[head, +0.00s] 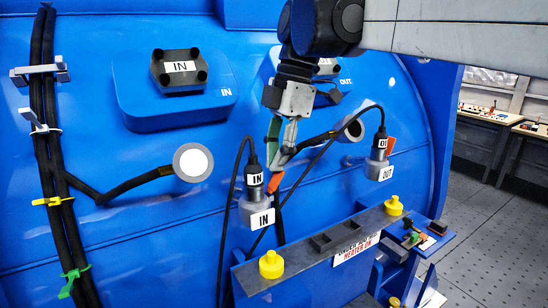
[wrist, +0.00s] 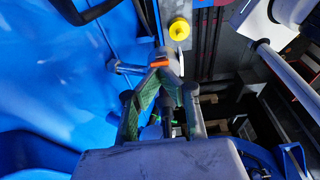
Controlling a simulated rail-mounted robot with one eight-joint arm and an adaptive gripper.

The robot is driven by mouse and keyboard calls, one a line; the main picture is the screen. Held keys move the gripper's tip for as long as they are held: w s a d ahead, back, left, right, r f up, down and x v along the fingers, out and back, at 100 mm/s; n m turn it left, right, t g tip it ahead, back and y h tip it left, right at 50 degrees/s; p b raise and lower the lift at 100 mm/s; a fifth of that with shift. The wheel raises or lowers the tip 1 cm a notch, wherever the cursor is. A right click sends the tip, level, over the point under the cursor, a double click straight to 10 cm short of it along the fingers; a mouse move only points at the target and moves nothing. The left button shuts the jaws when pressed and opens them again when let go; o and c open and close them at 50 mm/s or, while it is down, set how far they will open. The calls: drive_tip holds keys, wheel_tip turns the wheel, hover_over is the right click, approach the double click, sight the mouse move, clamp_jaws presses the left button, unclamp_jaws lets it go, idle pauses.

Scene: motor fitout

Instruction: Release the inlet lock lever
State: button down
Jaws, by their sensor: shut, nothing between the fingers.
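The inlet connector (head: 257,213), grey with a white IN label and a black cable, hangs in front of the blue motor housing. Its orange lock lever (head: 275,182) sticks up at a slant on the connector's right side. My gripper (head: 281,160) is shut and empty, its fingertips just above the lever. In the wrist view the closed fingertips (wrist: 160,74) lie right by the orange lever (wrist: 159,63); I cannot tell whether they touch it. The fingers hide much of the inlet connector in that view.
The outlet connector (head: 379,170) with its own orange lever (head: 391,145) is to the right. A grey shelf with yellow knobs (head: 271,264) runs below. Black cables (head: 228,225) loop around the connectors. IN and OUT ports (head: 180,70) sit above.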

drive_tip(key=d+f, duration=0.1)
drive_tip(key=w+d+f, duration=0.1)
drive_tip(key=w+d+f+b, duration=0.1)
drive_tip(key=shift+d, duration=0.35)
idle(0.3)
drive_tip(key=shift+w+d, duration=0.4)
drive_tip(key=shift+d, duration=0.3)
